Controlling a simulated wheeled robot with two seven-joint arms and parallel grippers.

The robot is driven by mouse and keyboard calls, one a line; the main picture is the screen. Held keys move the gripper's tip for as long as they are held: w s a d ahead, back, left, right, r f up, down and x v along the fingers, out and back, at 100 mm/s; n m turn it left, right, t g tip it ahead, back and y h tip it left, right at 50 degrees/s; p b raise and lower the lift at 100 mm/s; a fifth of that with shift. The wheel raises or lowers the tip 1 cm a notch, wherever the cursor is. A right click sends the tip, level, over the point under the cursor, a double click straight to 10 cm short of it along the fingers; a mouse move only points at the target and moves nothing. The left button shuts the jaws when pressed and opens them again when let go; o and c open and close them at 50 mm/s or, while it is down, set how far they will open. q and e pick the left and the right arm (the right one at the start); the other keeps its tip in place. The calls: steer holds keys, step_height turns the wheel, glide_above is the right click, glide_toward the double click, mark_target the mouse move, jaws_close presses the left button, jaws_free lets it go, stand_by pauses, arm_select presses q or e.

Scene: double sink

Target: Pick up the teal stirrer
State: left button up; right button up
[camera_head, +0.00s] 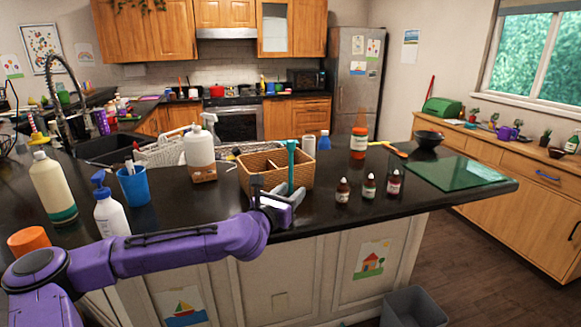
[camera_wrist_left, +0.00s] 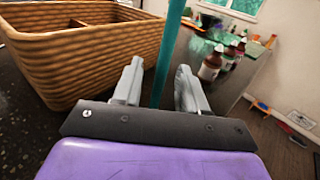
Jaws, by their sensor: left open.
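The teal stirrer (camera_head: 291,165) stands upright at the front right corner of the wicker basket (camera_head: 258,171) in the head view. In the left wrist view the stirrer (camera_wrist_left: 166,50) runs up between the two fingers of my left gripper (camera_wrist_left: 158,76), with gaps on both sides. My left gripper (camera_head: 279,191) is open at the front edge of the counter, around the stirrer's lower part. The stirrer's lower end is hidden, so I cannot tell what it rests on. My right gripper is not in view.
Several small brown bottles (camera_head: 369,186) stand right of the basket, near a green glass board (camera_head: 453,173). A white pump bottle (camera_head: 109,212) and a blue cup (camera_head: 133,186) stand left. The basket wall (camera_wrist_left: 90,62) is close to the left finger.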

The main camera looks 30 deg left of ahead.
arm_select(q)
steer(key=w, duration=0.3)
steer(key=shift+a+f, duration=0.1)
steer(key=shift+f, duration=0.05)
steer(key=shift+s, duration=0.35)
steer(key=shift+c, duration=1.2)
jaws_close()
